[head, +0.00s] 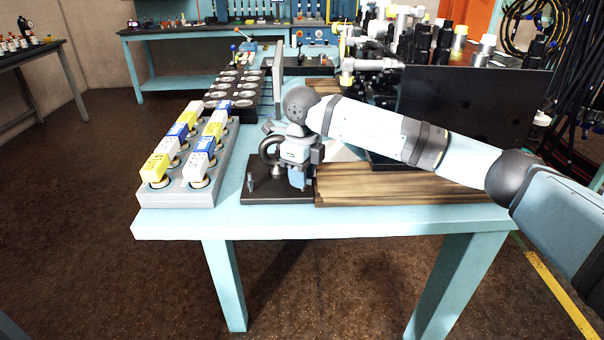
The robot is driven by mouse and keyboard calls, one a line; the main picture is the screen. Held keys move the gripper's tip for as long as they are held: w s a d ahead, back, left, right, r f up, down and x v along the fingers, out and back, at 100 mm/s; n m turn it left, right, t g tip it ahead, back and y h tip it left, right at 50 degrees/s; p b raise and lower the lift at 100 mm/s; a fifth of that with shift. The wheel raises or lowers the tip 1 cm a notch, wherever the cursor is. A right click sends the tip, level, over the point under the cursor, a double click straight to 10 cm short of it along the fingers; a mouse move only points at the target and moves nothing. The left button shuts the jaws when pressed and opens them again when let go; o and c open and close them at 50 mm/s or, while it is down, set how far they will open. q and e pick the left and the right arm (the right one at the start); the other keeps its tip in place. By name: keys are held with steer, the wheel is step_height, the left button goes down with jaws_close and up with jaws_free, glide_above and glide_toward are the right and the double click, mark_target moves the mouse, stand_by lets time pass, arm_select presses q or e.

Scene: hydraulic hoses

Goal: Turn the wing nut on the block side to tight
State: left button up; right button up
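My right arm reaches in from the right, and its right gripper (299,181) points down over a black plate (279,194) at the near edge of the table. The gripper is low and close to a small bluish part on that plate. Whether its fingers touch or grip that part cannot be told. I cannot make out the wing nut or the block; the gripper and wrist cover this spot. A small grey upright piece (250,182) stands on the plate, left of the gripper. My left gripper is not in view.
A grey rack (172,200) with several yellow, white and blue labelled pieces stands to the left on the light-blue table (400,221). A wooden board (420,190) lies to the right. A black panel (480,100) and fittings stand behind. The table's front strip is clear.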

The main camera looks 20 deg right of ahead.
steer(key=shift+d, duration=0.25)
